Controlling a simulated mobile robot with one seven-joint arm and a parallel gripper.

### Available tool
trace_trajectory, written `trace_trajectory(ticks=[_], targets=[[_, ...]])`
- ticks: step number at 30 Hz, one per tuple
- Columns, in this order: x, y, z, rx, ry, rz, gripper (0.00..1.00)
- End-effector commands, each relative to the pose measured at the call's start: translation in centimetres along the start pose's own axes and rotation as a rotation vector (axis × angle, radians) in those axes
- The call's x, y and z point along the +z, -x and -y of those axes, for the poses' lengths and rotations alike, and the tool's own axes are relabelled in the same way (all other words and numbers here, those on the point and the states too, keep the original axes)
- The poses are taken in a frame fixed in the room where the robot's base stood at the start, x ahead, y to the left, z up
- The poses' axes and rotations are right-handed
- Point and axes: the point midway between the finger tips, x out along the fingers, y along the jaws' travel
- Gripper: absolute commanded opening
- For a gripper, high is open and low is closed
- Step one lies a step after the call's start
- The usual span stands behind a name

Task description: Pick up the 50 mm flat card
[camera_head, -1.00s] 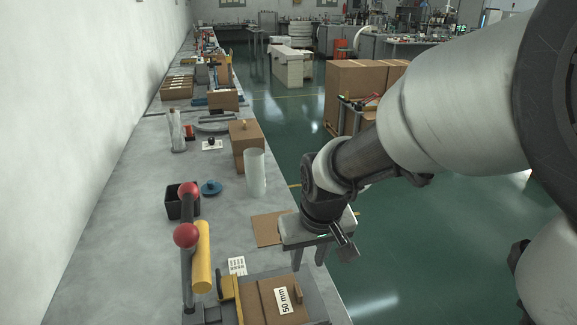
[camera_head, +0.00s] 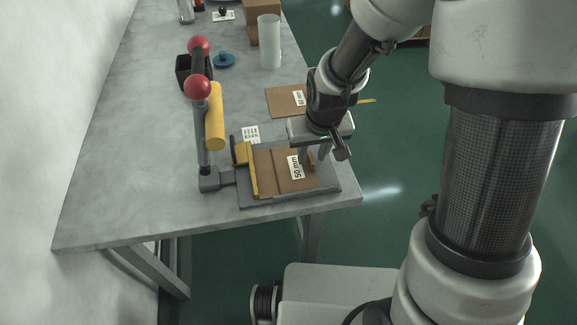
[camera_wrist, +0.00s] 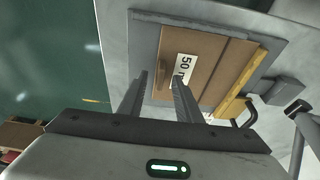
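A brown board with a white "50 mm" label (camera_head: 282,185) lies on the grey base of a fixture at the table's front; it also shows in the wrist view (camera_wrist: 205,48). A small upright brown tab (camera_wrist: 160,79) stands on it. A flat brown card (camera_head: 280,103) lies on the table behind, with a white label too small to read surely. My gripper (camera_head: 314,156) is over the right part of the labelled board. Its two fingers (camera_wrist: 158,88) are apart in the wrist view, on either side of the tab. I cannot tell whether they touch anything.
A black bin (camera_head: 187,72), a blue lid (camera_head: 223,60) and a clear cylinder (camera_head: 269,42) stand farther back. The left front of the table is clear.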

Motion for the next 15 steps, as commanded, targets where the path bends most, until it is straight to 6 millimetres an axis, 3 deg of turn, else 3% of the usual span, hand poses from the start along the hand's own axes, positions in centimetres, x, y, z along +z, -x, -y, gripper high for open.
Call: trace_trajectory(ticks=[6, 11, 15], targets=[[-0.05, 0.0, 0.0, 0.0, 0.0, -0.001, 0.3], [-0.05, 0.02, 0.0, 0.0, 0.0, -0.001, 0.03], [-0.05, 0.03, 0.01, 0.0, 0.001, -0.001, 0.0]])
